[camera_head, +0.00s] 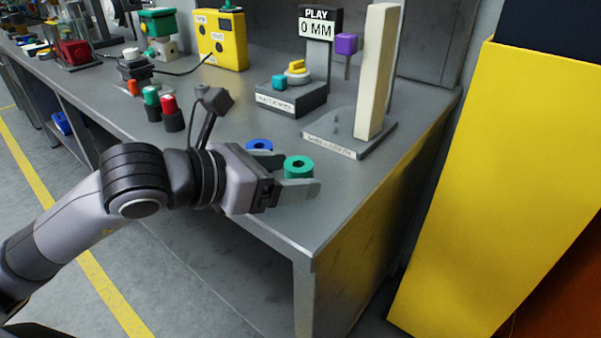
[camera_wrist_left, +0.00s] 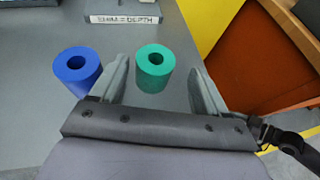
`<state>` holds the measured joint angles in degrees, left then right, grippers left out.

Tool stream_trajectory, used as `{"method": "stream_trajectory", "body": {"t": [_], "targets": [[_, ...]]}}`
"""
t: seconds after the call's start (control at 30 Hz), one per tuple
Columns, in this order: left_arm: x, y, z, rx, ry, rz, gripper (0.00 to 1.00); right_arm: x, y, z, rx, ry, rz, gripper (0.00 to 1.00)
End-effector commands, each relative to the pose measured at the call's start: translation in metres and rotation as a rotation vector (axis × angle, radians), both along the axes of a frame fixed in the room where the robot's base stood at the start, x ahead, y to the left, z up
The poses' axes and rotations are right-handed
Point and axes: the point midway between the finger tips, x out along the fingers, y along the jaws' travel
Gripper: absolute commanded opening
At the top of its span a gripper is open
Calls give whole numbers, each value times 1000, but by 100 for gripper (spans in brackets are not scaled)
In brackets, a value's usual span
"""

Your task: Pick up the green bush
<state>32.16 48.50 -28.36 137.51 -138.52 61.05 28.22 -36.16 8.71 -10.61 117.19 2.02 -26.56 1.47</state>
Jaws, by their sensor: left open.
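The green bush (camera_head: 298,164) is a short ring with a hole in its top, upright on the grey bench near its front right corner. My left gripper (camera_head: 290,172) is open, with one finger on each side of the green bush in the head view. In the left wrist view the green bush (camera_wrist_left: 155,66) stands between the two fingers (camera_wrist_left: 160,78), nearer the left one, and no grip on it shows. A blue bush (camera_wrist_left: 77,70) stands just outside the left finger. It is partly hidden behind the gripper in the head view (camera_head: 259,146). My right gripper is not in view.
A labelled stand with a tall cream post (camera_head: 376,75) is behind the green bush. A grey block with a yellow knob (camera_head: 297,70) stands farther left. A yellow panel (camera_head: 500,170) is at right.

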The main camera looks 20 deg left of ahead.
Motion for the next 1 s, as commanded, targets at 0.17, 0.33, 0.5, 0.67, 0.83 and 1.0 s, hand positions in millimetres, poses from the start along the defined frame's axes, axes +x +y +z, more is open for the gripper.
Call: {"method": "stream_trajectory", "body": {"t": [0.17, 0.33, 0.5, 0.67, 0.83, 1.0], "targets": [[20, -7, -6, -2, 2, 1, 75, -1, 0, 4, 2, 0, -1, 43], [36, -17, -14, -3, 1, -1, 75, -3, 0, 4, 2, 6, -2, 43], [42, -21, -18, -1, 0, -2, 75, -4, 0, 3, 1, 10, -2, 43], [41, -21, -18, -1, 0, -2, 75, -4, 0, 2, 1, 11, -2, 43], [41, -21, -18, -1, 0, -2, 26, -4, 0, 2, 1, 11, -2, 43], [41, -21, -17, -1, 0, -2, 16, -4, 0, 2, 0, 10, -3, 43]]}}
